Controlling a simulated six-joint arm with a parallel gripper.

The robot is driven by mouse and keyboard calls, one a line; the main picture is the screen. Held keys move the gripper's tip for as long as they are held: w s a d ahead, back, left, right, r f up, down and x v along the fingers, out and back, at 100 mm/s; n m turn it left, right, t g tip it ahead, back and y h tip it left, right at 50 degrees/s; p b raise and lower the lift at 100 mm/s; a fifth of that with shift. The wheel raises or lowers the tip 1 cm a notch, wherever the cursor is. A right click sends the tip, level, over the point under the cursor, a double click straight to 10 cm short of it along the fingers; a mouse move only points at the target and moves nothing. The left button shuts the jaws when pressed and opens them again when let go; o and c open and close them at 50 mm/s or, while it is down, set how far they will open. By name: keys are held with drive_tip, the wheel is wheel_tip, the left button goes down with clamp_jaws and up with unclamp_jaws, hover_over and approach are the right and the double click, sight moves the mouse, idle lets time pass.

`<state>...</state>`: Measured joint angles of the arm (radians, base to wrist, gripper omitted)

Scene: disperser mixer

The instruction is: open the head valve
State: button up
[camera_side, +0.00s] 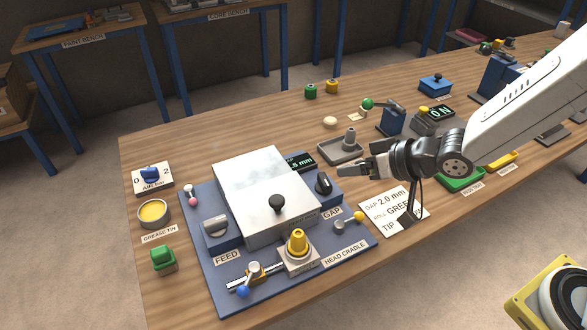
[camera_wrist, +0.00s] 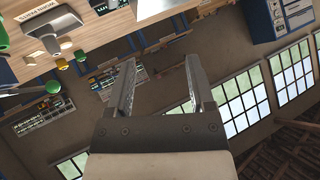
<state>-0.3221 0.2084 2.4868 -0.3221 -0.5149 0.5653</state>
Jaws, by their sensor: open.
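The blue machine plate (camera_side: 205,278) carries a metal-covered block, and no label on it reads "head valve". A small lever with a yellow ball (camera_side: 358,217) sits at its right side, near the HEAD CRADLE label (camera_side: 345,253). A yellow cone (camera_side: 297,242) stands on a pale base at the front. A slide with a blue ball (camera_side: 243,291) lies at the front left. I cannot tell which of these is the head valve. My gripper (camera_side: 347,171) is open and empty, above the table to the right of the block. In the wrist view its fingers (camera_wrist: 159,62) point away from the machine.
A grey tray with a post (camera_side: 341,150) is close behind my gripper. A card reading GAP 2.0 mm (camera_side: 392,207) lies below it. A grease tin (camera_side: 154,213) and a green block (camera_side: 162,259) are at left.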

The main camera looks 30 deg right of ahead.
drive_tip(key=w+a+f+n+g, duration=0.1)
drive_tip(key=a+n, duration=0.1)
drive_tip(key=w+a+f+n+g+h, duration=0.1)
drive_tip(key=a+n, duration=0.1)
drive_tip(key=w+a+f+n, duration=0.1)
drive_tip(key=w+a+n, duration=0.1)
drive_tip(key=shift+w+a+n+g+h, duration=0.1)
drive_tip(key=shift+a+n+g+h, duration=0.2)
drive_tip(key=shift+n+g, duration=0.1)
drive_tip(key=a+n, duration=0.2)
drive_tip(key=a+f+n+g+h, duration=0.1)
drive_tip(key=a+n, duration=0.1)
drive_tip(key=a+n+g, duration=0.1)
drive_tip(key=a+n, duration=0.1)
drive_tip(key=shift+w+a+f, duration=0.2)
drive_tip(key=shift+w+f, duration=0.05)
drive_tip(key=shift+f, duration=0.15)
drive_tip(key=s+a+f+n+g+h, duration=0.1)
drive_tip(key=s+a+n+g+h, duration=0.15)
drive_tip(key=a+n, duration=0.5)
drive_tip(key=n+g+h, duration=0.2)
drive_tip(key=n+g, duration=0.1)
drive_tip(key=n, duration=0.4)
hover_over(241, 289)
drive_tip(key=a, duration=0.1)
drive_tip(key=shift+w+a, duration=0.15)
drive_tip(key=shift+w, duration=0.3)
